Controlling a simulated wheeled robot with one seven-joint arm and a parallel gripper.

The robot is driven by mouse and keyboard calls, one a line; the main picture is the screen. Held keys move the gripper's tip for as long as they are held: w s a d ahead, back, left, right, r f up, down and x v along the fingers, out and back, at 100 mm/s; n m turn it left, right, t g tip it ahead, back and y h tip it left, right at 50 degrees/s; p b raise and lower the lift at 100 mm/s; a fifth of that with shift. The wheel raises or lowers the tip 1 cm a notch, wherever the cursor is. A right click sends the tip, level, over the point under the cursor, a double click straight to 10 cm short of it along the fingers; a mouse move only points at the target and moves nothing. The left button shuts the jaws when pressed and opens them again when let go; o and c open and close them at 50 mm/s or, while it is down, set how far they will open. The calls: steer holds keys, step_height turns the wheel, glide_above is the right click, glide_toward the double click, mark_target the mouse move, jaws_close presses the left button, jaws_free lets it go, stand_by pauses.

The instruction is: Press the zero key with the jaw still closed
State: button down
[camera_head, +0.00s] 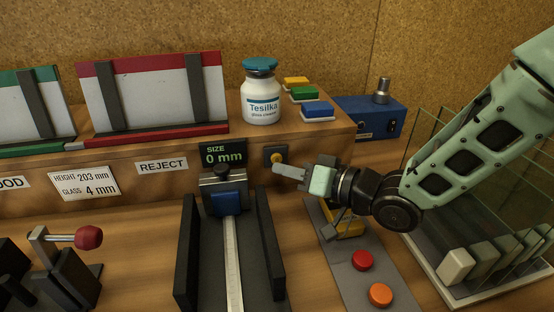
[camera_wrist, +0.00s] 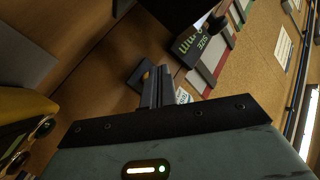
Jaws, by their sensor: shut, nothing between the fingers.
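The zero key appears to be the small yellow button (camera_head: 278,157) on a dark square plate, set in the wooden front just right of the SIZE display (camera_head: 222,153), which reads 0 mm. My gripper (camera_head: 277,170) is shut and empty, its fingertips pointing left just below and in front of the button. Whether the tips touch the button cannot be told.
A measuring slide with a blue block (camera_head: 227,201) stands below the display between dark rails. A panel with a red button (camera_head: 362,260) and an orange button (camera_head: 380,294) lies under my arm. A glass rack (camera_head: 480,262) stands at right. A Tesilka jar (camera_head: 261,98) stands on the ledge.

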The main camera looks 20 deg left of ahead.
steer(key=shift+s+d, duration=0.45)
steer(key=shift+s, duration=0.25)
steer(key=shift+s+d, duration=0.45)
steer(key=shift+s, duration=0.3)
steer(key=shift+s+d, duration=0.45)
steer(key=shift+s, duration=0.25)
